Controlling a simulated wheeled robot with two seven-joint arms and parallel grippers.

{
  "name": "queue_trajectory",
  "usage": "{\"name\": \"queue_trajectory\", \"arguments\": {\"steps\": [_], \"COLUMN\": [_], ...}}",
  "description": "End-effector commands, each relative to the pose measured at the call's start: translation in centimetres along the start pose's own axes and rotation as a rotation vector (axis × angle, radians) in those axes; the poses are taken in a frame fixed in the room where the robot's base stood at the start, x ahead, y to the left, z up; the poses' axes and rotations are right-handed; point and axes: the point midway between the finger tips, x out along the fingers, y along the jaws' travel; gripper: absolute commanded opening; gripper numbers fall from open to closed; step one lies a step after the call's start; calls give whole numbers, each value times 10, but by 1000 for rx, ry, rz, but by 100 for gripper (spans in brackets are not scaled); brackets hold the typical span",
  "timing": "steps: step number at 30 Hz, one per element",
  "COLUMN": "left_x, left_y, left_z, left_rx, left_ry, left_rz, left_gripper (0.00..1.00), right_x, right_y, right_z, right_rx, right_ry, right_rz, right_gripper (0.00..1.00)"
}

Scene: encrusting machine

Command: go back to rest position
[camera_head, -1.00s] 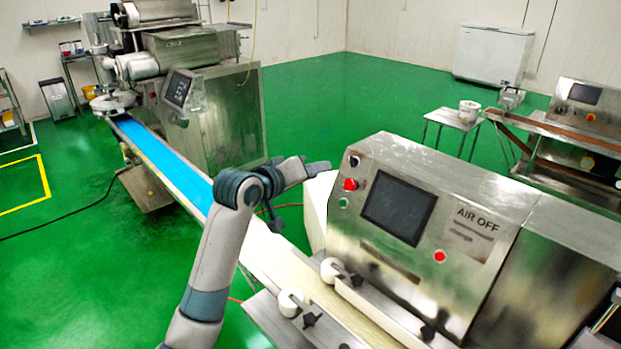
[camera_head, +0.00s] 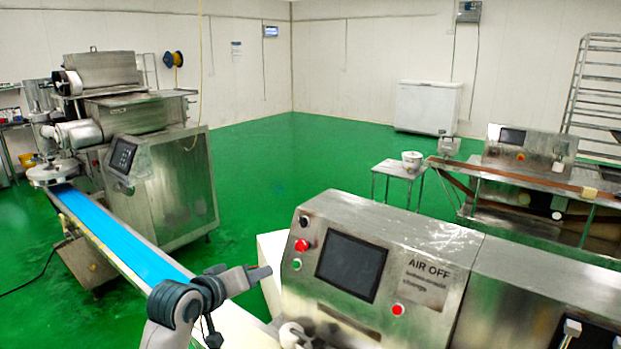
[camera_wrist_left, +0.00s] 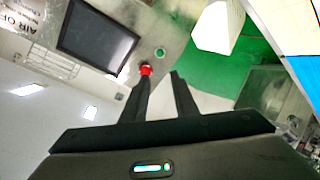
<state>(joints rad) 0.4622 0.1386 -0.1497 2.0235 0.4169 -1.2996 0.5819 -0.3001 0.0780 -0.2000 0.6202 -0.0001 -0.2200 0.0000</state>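My left gripper (camera_head: 262,273) shows in the head view at the lower middle, just left of the steel machine (camera_head: 440,270) with the "AIR OFF" label. In the left wrist view, my left gripper (camera_wrist_left: 161,74) has two dark fingers apart with nothing between them. The red button (camera_head: 302,246) on the machine's panel is just above and right of the gripper in the head view. The red button (camera_wrist_left: 146,70) shows beside one fingertip in the wrist view; contact cannot be told. The dark screen (camera_head: 351,266) is right of the button. My right gripper is not identifiable.
A blue conveyor belt (camera_head: 115,235) runs from the encrusting machine (camera_head: 165,180) at the left toward my left arm. A small table (camera_head: 398,171) with a white pot and a white chest freezer (camera_head: 428,107) stand further back. Green floor in the middle is clear.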

Motion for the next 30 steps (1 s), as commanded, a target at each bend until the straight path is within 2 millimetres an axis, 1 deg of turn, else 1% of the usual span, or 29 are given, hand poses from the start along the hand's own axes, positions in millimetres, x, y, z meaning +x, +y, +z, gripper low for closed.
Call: {"name": "queue_trajectory", "arguments": {"steps": [1, 2, 3, 5, 6, 8, 9, 11, 12, 14, 15, 17, 18, 20, 21, 24, 27, 30], "left_x": [-3, -5, -9, -16, -22, -31, -38, -51, -60, -74, -85, -102, -114, -132, -146, -178, -202, -223], "left_y": [-15, -23, -34, -50, -61, -76, -85, -99, -108, -120, -128, -138, -145, -154, -160, -171, -178, -183], "left_z": [25, 39, 58, 86, 105, 132, 151, 177, 195, 221, 237, 262, 278, 301, 316, 348, 369, 386], "left_rx": [13, 24, 40, 65, 81, 106, 123, 149, 165, 190, 206, 231, 248, 272, 289, 326, 356, 378], "left_ry": [-26, -41, -62, -94, -117, -150, -175, -211, -236, -276, -301, -342, -370, -412, -441, -509, -560, -602], "left_rz": [-28, -44, -67, -100, -123, -155, -175, -206, -225, -254, -272, -298, -316, -340, -356, -389, -412, -430], "left_gripper": [27, 27, 27, 27, 27, 27, 27, 27, 27, 27, 27, 27, 27, 27, 27, 27, 27, 27], "right_x": [0, 0, 0, 0, 0, 0, 0, 0, 0, 0, 0, 0, 0, 0, 0, 0, 0, 0], "right_y": [0, 0, 0, 0, 0, 0, 0, 1, 1, 2, 2, 2, 3, 3, 3, 3, 3, 3], "right_z": [0, 0, 0, 0, 0, 0, 0, 0, 0, 0, 0, 0, 0, 1, 1, 0, 1, 1], "right_rx": [0, 0, 0, 0, 0, 0, 0, 0, -1, -1, -1, -1, -1, -1, -1, -1, -1, -1], "right_ry": [0, 0, 0, 0, 0, 0, 0, 0, 0, 0, 0, -1, -1, -1, -1, -1, -1, -1], "right_rz": [0, 0, 0, 0, 0, 0, 1, 1, 1, 2, 2, 2, 3, 3, 3, 3, 3, 3], "right_gripper": [31, 31, 31, 31, 31, 31, 31, 31, 31, 31, 31, 31, 31, 31, 31, 31, 31, 31]}}
